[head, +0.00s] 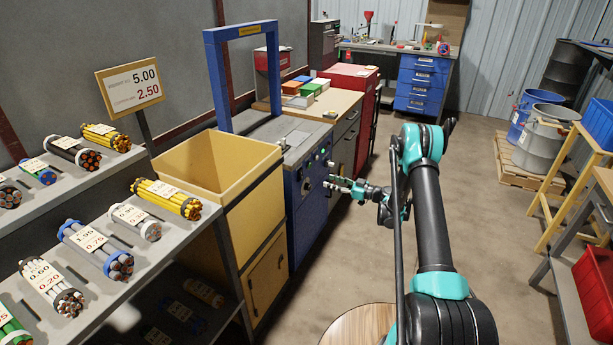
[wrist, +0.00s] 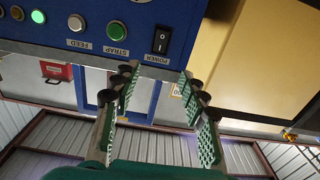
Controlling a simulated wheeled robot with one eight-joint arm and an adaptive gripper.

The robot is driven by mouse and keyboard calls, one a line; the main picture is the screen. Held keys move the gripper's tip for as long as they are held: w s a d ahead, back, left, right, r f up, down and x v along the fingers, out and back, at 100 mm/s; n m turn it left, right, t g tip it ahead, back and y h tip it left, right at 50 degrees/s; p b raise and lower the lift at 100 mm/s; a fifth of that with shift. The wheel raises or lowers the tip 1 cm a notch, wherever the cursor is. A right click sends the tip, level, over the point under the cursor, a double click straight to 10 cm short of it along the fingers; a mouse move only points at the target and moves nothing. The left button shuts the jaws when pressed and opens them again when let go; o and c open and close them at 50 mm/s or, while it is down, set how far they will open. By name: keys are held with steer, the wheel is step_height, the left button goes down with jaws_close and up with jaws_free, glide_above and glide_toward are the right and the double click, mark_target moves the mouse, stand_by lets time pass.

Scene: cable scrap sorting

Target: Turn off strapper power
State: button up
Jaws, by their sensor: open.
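The strapper is a blue machine (head: 303,206) with a tall blue arch (head: 214,75), left of centre in the head view. Its control panel (wrist: 200,14) fills the top of the wrist view, with the labels upside down. The black power rocker switch (wrist: 161,39) sits beside the POWER label; its position is hard to tell. A small green lamp (wrist: 38,16) glows at the panel's left. My gripper (head: 338,182) is close in front of the panel. In the wrist view my gripper (wrist: 160,80) is open and empty, its fingers below the switch and apart from it.
The green STRAP button (wrist: 116,30) and white FEED button (wrist: 76,22) lie beside the switch. A yellow bin (head: 265,205) stands left of the strapper, a wooden-topped cabinet (head: 343,100) beyond it. The floor (head: 470,200) to the right is clear.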

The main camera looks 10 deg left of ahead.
mark_target(301, 173)
steer(key=x, duration=1.3)
steer(key=shift+f, duration=0.1)
jaws_close()
